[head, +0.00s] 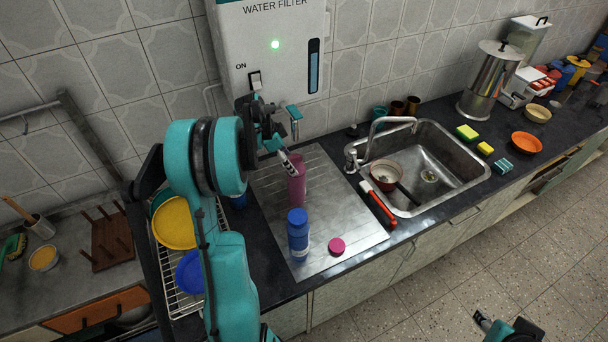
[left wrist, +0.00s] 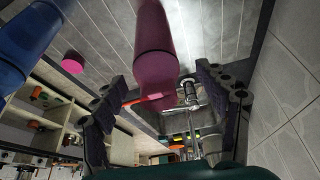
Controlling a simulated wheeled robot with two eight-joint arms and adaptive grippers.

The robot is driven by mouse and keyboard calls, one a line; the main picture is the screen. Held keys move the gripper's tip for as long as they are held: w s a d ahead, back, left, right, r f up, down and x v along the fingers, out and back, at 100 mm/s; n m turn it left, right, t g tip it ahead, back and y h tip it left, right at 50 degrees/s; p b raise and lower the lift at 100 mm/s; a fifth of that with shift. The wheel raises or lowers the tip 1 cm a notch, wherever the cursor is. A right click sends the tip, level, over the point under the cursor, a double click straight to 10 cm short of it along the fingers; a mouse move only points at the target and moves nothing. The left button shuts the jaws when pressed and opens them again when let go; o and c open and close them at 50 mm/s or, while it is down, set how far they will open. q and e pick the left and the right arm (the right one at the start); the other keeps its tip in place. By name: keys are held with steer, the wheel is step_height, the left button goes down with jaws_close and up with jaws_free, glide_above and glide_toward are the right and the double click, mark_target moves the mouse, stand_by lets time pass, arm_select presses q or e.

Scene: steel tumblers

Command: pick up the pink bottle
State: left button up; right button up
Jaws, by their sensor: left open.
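The pink bottle (head: 297,186) stands upright on the steel drainboard (head: 345,225), behind a blue bottle (head: 298,236). My left gripper (head: 288,160) is at its upper part, with a finger partly covering it in the head view. In the left wrist view the pink bottle (left wrist: 165,45) reaches down from the top edge toward the space between the open fingers of my left gripper (left wrist: 163,80). Contact cannot be seen. My right gripper (head: 484,322) is only partly in view at the lower right, over the floor, away from the bottles.
A pink lid (head: 337,245) lies beside the blue bottle. The sink (head: 440,165) with a tap (head: 380,130) and a red-handled item (head: 379,204) are to the right. The water filter (head: 275,50) is on the wall behind. A dish rack with plates (head: 175,222) is to the left.

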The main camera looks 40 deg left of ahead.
mark_target(296, 180)
arm_select(q)
steer(key=shift+w+f, duration=0.1)
steer(key=shift+f, duration=0.35)
steer(key=shift+d+f+b, duration=0.3)
steer(key=shift+f+b, duration=0.05)
steer(key=shift+f, duration=0.35)
steer(key=b+x, duration=0.1)
steer(key=x, duration=0.4)
steer(key=shift+b, duration=0.3)
jaws_close()
arm_select(e)
steer(key=shift+s+f, duration=0.25)
steer(key=shift+f, duration=0.8)
arm_select(q)
steer(key=shift+s, duration=0.2)
